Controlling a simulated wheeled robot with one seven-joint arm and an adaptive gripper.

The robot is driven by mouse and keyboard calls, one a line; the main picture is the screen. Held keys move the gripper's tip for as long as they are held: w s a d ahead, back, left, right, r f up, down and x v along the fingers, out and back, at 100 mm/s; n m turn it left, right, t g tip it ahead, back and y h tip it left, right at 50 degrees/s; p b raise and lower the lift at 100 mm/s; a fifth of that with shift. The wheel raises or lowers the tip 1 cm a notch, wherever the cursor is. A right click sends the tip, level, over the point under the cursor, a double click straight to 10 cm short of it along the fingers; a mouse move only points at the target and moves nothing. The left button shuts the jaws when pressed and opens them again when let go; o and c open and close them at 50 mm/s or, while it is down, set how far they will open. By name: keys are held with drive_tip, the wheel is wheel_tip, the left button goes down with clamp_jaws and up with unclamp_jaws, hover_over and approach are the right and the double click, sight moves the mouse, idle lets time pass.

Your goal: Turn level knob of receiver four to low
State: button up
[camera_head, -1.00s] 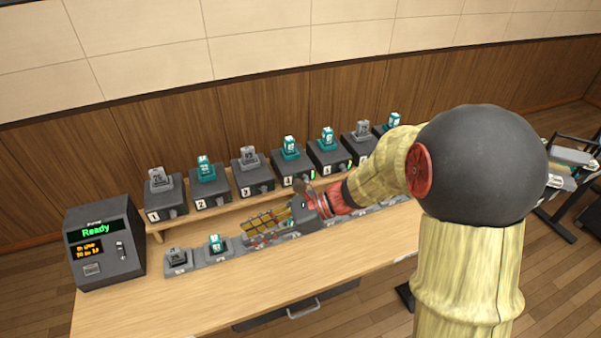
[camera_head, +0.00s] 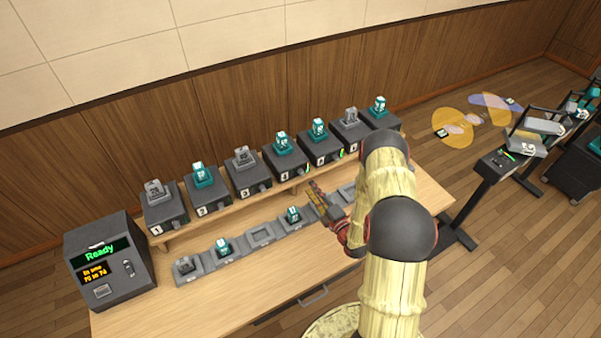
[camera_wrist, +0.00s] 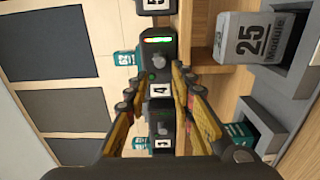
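Receiver four (camera_head: 286,163) is a dark box with a teal module on top, in the middle of the upper shelf row. In the wrist view its front (camera_wrist: 160,76) shows the "4" label, a small dark round knob (camera_wrist: 158,62) and a lit level bar (camera_wrist: 158,40). The knob's exact setting is too small to read. My gripper (camera_wrist: 162,74) is open and empty, its yellow fingers on either side of the label in the picture, the knob just past the tips. In the head view my gripper (camera_head: 318,198) is above the lower dock row, in front of the receivers.
Neighbouring receivers three (camera_head: 249,178) and five (camera_head: 320,147) stand close on both sides. Docks (camera_head: 260,234) line the table below, some holding modules; a grey module marked 25 (camera_wrist: 250,40) is at right in the wrist view. A console (camera_head: 103,268) reading "Ready" stands at left.

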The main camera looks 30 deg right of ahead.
sight(303, 175)
drive_tip(key=w, duration=0.7)
drive_tip(key=shift+w+a, duration=0.1)
drive_tip(key=shift+w, duration=0.25)
drive_tip(key=c, duration=0.3)
clamp_jaws()
